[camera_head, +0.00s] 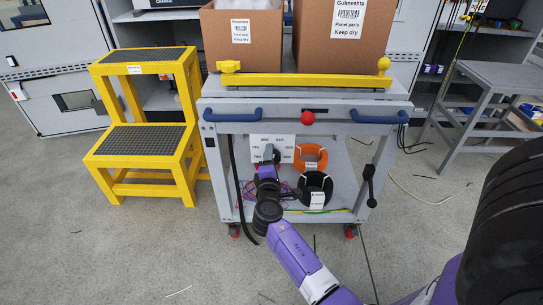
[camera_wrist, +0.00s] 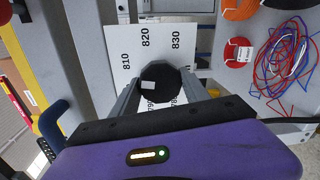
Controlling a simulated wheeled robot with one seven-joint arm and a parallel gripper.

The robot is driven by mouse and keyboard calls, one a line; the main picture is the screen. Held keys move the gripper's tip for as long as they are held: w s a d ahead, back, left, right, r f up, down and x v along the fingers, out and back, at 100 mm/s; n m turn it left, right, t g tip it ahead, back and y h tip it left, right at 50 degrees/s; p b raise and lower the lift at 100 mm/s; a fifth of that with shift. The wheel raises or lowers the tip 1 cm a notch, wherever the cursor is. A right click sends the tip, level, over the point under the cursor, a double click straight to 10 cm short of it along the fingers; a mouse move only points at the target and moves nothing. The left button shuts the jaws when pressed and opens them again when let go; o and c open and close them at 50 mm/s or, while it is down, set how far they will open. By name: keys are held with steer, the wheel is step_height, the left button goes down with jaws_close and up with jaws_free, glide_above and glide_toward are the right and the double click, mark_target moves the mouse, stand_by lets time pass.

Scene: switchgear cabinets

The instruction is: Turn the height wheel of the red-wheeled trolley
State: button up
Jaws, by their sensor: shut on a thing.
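The red-wheeled trolley (camera_head: 213,150) is grey, with red castors at its feet. Its height wheel (camera_wrist: 158,80) is a black round knob with a small light label, in front of a white scale plate (camera_wrist: 115,45) marked with numbers such as 810, 820 and 830. The plate also shows in the head view (camera_head: 285,142). My gripper (camera_head: 269,166) reaches the trolley's front. In the wrist view my gripper (camera_wrist: 158,92) has one finger on each side of the wheel and is shut on it. In the head view my gripper hides much of the wheel.
Blue handles (camera_head: 233,115) and a red knob (camera_head: 308,118) are above. Orange (camera_head: 311,157) and black (camera_head: 316,188) cable coils lie to the right on the trolley's shelf. A black crank (camera_head: 369,185) hangs at right. A yellow step (camera_head: 140,150) stands left.

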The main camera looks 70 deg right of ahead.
steer(key=n, duration=0.1)
steer(key=n+p, duration=0.1)
steer(key=n, duration=0.2)
steer(key=shift+a+f, duration=0.15)
steer(key=shift+f, duration=0.1)
steer(key=shift+f+n+g+p, duration=0.1)
steer(key=shift+n+g+p, duration=0.3)
steer(key=shift+n, duration=0.7)
steer(key=o, duration=1.3)
steer(key=shift+o, duration=0.2)
steer(key=p+v, duration=0.1)
steer(key=v, duration=0.6)
steer(key=shift+s+a+p, duration=0.2)
steer(key=shift+a+p, duration=0.1)
steer(key=shift+p, duration=0.05)
